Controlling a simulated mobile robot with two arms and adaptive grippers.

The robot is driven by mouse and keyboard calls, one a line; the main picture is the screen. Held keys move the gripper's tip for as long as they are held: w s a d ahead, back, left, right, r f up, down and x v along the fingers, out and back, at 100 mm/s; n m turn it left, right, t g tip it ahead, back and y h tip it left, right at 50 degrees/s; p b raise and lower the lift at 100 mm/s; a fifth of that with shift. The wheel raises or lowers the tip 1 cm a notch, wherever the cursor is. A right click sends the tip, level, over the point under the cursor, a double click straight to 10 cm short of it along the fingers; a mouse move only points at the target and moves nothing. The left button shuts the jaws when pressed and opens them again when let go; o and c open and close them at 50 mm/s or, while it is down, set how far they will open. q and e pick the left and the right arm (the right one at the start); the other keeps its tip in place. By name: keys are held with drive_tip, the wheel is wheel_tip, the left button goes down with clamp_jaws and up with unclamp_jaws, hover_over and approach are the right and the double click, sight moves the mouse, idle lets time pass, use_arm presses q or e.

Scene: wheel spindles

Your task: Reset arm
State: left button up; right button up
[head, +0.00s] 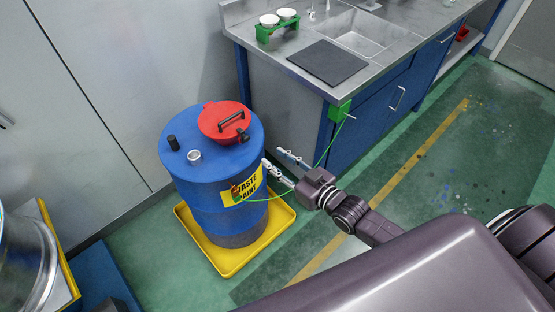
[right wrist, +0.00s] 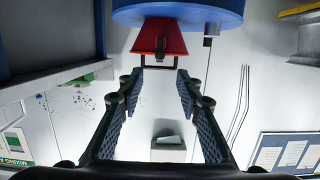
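My right gripper (head: 273,157) is in the head view, just right of the blue drum and above the floor. The right wrist view shows its two ridged fingers (right wrist: 152,88) spread apart with nothing between them. The blue drum (head: 215,207) stands upright, with a red lid (head: 214,118) and black handle on its top. In the right wrist view the red lid (right wrist: 158,38) and drum edge (right wrist: 190,13) are at the top, beyond the fingertips. I cannot tell from the head view whether the fingers touch the drum. My left gripper is not in view.
The drum stands in a yellow tray (head: 225,268). A green cable (head: 327,150) runs from a green box (head: 339,111) on the bench corner to the drum, passing close to my right gripper. A steel sink bench (head: 305,45) stands behind. Open floor (head: 465,150) lies at right.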

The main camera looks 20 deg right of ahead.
idle(0.3)
drive_tip(key=s+d+f+m+g+h, duration=0.15)
drive_tip(key=s+f, duration=0.25)
drive_tip(key=f, duration=0.5)
drive_tip(key=s+d+f+g+h, duration=0.1)
drive_tip(key=s+d+f+g, duration=0.2)
drive_tip(key=f, duration=0.7)
drive_tip(key=s+d+f+g+h, duration=0.1)
drive_tip(key=s+d+f+h, duration=0.1)
drive_tip(key=s+f, duration=0.55)
drive_tip(key=s+a+f+g, duration=0.1)
drive_tip(key=s+f+g, duration=0.1)
drive_tip(key=s+f, duration=0.4)
drive_tip(key=s+a+f+g, duration=0.1)
drive_tip(key=s+f+g, duration=0.2)
drive_tip(key=s, duration=1.1)
drive_tip(key=s+a+f+g, duration=0.1)
drive_tip(key=s+f+g, duration=0.2)
drive_tip(key=s+f, duration=0.7)
drive_tip(key=shift+s+h, duration=0.25)
drive_tip(key=shift+h, duration=0.2)
